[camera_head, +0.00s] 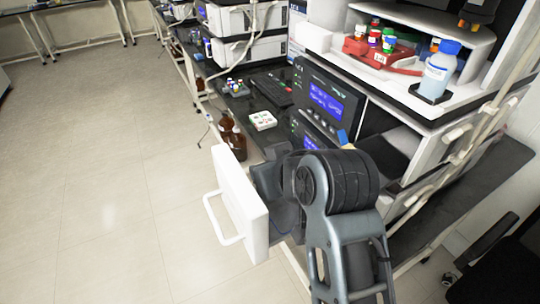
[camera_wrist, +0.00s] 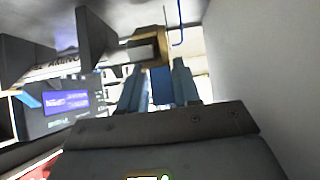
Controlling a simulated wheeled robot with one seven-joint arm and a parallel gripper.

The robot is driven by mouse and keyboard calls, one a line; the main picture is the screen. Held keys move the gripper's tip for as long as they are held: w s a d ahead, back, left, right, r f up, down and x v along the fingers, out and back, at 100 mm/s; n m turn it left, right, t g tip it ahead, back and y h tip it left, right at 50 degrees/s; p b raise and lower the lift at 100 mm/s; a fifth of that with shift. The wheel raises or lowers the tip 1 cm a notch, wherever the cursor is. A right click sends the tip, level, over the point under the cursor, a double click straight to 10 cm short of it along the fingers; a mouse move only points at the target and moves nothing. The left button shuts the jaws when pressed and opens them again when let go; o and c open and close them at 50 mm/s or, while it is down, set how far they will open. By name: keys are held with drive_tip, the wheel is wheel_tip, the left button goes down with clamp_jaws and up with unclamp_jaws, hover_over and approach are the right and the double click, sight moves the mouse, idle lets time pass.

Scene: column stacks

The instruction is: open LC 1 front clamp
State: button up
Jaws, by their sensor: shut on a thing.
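The LC stack (camera_head: 323,103) stands in front of my arm, with lit blue screens. In the wrist view, my gripper (camera_wrist: 158,88) has its two blue-grey fingers on either side of a narrow blue part (camera_wrist: 162,88). This blue part sits below a tan frame (camera_wrist: 155,50) and looks like the clamp's lever; my gripper is shut on it. A small blue and tan piece also shows in the head view (camera_head: 344,139), just above my arm. My fingers are hidden behind my arm in the head view. How far the clamp is open cannot be told.
Brown bottles (camera_head: 232,138), a white tray (camera_head: 263,120) and a keyboard (camera_head: 270,88) are on the dark bench to the left. A blue-capped bottle (camera_head: 439,70) and a red vial rack (camera_head: 382,53) stand on the stack's top right. The floor at left is clear.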

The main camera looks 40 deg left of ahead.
drive_tip(key=g+h, duration=0.1)
drive_tip(key=h, duration=0.1)
drive_tip(key=a+h, duration=0.1)
drive_tip(key=h, duration=0.1)
drive_tip(key=a+f+g+h, duration=0.1)
drive_tip(key=shift+g+h, duration=0.3)
drive_tip(key=shift+h, duration=0.1)
drive_tip(key=shift+a+f+g+h, duration=0.1)
drive_tip(key=shift+f+g+h, duration=0.25)
drive_tip(key=shift+h, duration=0.55)
drive_tip(key=shift+f+g+h, duration=0.35)
drive_tip(key=shift+h, duration=0.55)
drive_tip(key=shift+f, duration=0.1)
drive_tip(key=o, duration=0.8)
drive_tip(key=shift+o, duration=0.2)
drive_tip(key=shift+w, duration=0.15)
drive_tip(key=shift+r, duration=0.25)
drive_tip(key=shift+w+r, duration=0.2)
drive_tip(key=shift+r, duration=1.15)
drive_tip(key=shift+s+r, duration=0.15)
drive_tip(key=shift+r, duration=2.3)
